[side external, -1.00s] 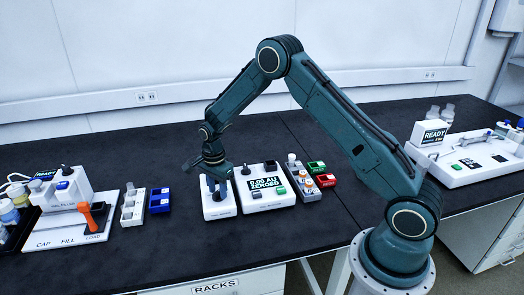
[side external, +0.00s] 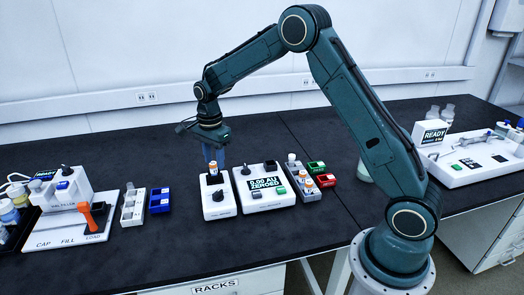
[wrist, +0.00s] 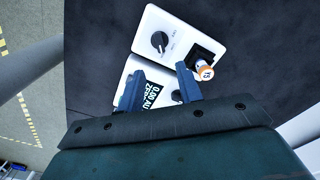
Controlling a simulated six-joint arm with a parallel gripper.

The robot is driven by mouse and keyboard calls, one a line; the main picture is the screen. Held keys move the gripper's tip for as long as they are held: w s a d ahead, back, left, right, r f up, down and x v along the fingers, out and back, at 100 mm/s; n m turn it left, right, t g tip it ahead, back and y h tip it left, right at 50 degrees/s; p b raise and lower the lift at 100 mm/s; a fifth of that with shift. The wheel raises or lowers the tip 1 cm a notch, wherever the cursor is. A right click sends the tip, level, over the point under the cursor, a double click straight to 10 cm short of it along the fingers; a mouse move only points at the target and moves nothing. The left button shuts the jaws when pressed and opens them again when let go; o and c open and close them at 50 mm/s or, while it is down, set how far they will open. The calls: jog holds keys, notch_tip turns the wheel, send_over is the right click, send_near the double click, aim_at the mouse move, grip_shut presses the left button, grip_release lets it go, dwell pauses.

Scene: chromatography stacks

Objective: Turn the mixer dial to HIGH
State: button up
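The mixer (side external: 219,206) is a small white box left of the absorbance unit. Its black dial (side external: 218,197) is on the near part of its top. In the wrist view the dial (wrist: 160,41) shows a small pale mark, but the setting labels are too small to read. An orange-banded, white-capped vial (side external: 214,172) stands at the mixer's far end; in the wrist view the vial (wrist: 204,71) is at a black socket. My gripper (side external: 213,153) is above the vial, pointing down. In the wrist view its two blue fingers (wrist: 160,71) are apart with nothing held between them.
The white unit reading "0.00 AU ZEROED" (side external: 262,202) stands close right of the mixer. A vial rack (side external: 299,181) and green and red bins (side external: 326,180) are beyond it. A blue bin (side external: 159,200), white rack (side external: 133,208) and capping station (side external: 75,236) are left. Bench front is clear.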

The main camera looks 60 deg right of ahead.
jog(key=shift+r, duration=1.15)
jog(key=s+a+r+n+t, duration=0.35)
jog(key=s+r+n, duration=0.55)
jog(key=s+r, duration=0.6)
jog(key=s+a+n+t, duration=0.2)
jog(key=s+n, duration=0.8)
jog(key=s, duration=0.8)
jog(key=shift+s+a+r, duration=0.25)
jog(key=shift+a+r, duration=0.1)
jog(key=shift+r, duration=0.05)
